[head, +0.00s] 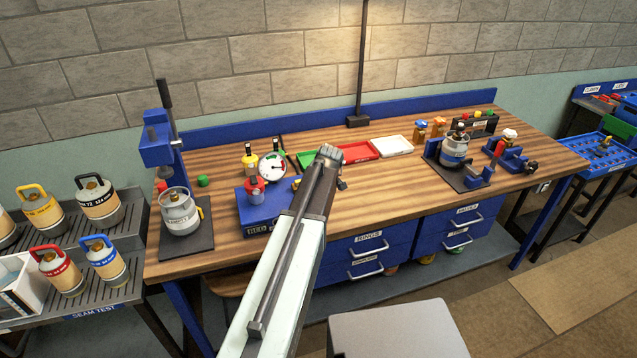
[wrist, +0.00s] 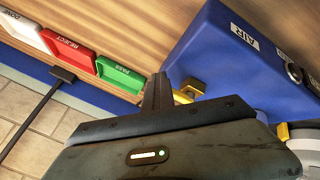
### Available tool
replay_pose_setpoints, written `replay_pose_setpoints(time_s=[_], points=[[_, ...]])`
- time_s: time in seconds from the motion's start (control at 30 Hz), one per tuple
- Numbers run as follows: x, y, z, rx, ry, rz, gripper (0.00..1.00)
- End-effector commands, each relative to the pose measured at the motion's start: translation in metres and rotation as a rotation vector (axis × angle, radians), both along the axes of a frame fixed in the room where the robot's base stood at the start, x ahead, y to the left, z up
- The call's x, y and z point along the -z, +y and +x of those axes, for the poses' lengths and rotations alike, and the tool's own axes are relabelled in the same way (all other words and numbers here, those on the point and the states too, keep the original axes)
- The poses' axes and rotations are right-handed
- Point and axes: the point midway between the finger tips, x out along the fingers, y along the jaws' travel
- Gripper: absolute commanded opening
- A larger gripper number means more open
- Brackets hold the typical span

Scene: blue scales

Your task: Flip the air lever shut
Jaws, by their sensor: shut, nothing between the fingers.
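The blue air box (head: 255,210) stands on the bench left of my arm in the head view. A yellow lever-like piece (wrist: 190,90) sticks out at the box's near side, partly hidden behind my gripper; a small yellow bit shows in the head view (head: 297,184). My gripper (wrist: 157,84) is shut and empty, its fingers close beside the yellow piece. I cannot tell whether they touch. It also shows in the head view (head: 329,152).
Green, red (head: 358,152) and white (head: 393,146) trays lie along the bench's back. A silver gas canister (head: 180,212) stands on a black stand at left, another (head: 455,150) at right. A thin black post (head: 361,70) rises behind. Bare wood lies right of my gripper.

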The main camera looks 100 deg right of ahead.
Motion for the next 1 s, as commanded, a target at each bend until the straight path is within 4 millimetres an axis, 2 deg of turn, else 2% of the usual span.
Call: replay_pose_setpoints(time_s=[0.17,0.3,0.53,0.7,1.0], points=[[-0.002,0.037,0.000,-0.005,0.000,0.002,0.00],[-0.039,0.050,-0.020,-0.002,0.000,0.003,0.00],[-0.073,0.069,-0.039,-0.007,0.000,0.005,0.00],[-0.082,0.074,-0.045,-0.010,-0.001,0.004,0.00],[-0.080,0.075,-0.045,-0.013,0.000,0.006,0.00]])
